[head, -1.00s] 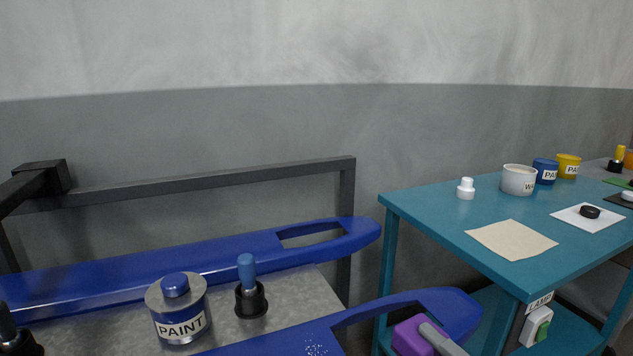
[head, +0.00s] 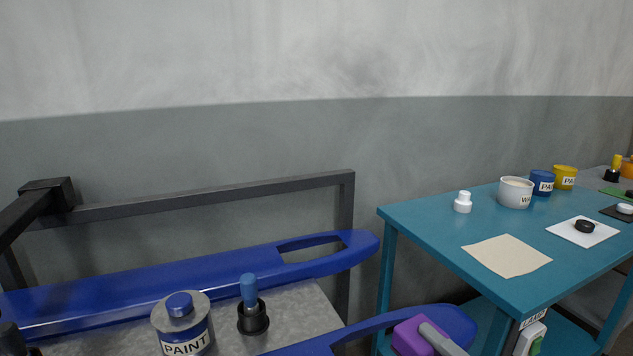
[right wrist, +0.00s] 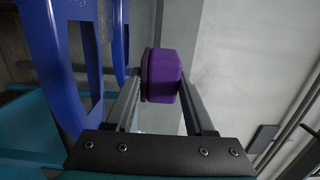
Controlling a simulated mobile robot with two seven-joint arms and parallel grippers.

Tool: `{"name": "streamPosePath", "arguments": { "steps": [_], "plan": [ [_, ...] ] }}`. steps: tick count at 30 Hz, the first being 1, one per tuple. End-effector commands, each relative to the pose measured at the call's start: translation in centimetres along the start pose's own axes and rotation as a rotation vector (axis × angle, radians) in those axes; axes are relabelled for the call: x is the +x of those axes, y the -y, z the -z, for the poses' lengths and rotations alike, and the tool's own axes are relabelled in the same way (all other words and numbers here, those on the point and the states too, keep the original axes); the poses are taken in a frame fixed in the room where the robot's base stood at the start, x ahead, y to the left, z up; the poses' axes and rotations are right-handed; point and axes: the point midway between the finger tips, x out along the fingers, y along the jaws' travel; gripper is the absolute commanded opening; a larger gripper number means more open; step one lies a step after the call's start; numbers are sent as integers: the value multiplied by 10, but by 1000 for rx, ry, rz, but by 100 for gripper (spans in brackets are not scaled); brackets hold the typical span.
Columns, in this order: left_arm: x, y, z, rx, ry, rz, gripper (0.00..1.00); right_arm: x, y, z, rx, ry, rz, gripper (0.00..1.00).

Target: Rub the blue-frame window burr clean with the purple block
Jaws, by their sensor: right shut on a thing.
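Two blue frames lie at the lower left of the head view: the rear one (head: 180,272) and the front one (head: 385,322), which runs off the bottom edge. No burr shows on the parts in view. The purple block (head: 410,337) is at the right end of the front frame in the head view. My right gripper (right wrist: 163,78) is shut on the purple block (right wrist: 162,75) in the right wrist view, with a finger at each side. Blue frame parts (right wrist: 55,65) stand left of it there; I cannot tell whether the block touches them. My left gripper is not in view.
A paint can (head: 181,325) and a blue-handled brush in a black holder (head: 253,316) stand between the frames. A teal table (head: 440,222) at right holds a beige sheet (head: 506,255), a white bottle (head: 463,202) and several pots. A dark rail (head: 200,203) runs behind the frames.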

Motion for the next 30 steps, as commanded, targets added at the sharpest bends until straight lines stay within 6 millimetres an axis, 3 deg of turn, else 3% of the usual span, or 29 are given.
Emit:
{"name": "streamPosePath", "arguments": {
  "steps": [6, 16, 30],
  "plan": [
    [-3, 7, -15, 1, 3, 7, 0, 0, 9, 0, -1, 0, 1, 0],
    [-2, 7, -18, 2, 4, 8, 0, 2, 11, -2, -3, 20, 2, 0],
    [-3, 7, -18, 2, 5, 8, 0, 17, 29, -30, -8, 231, -1, 0]
  ]
}}
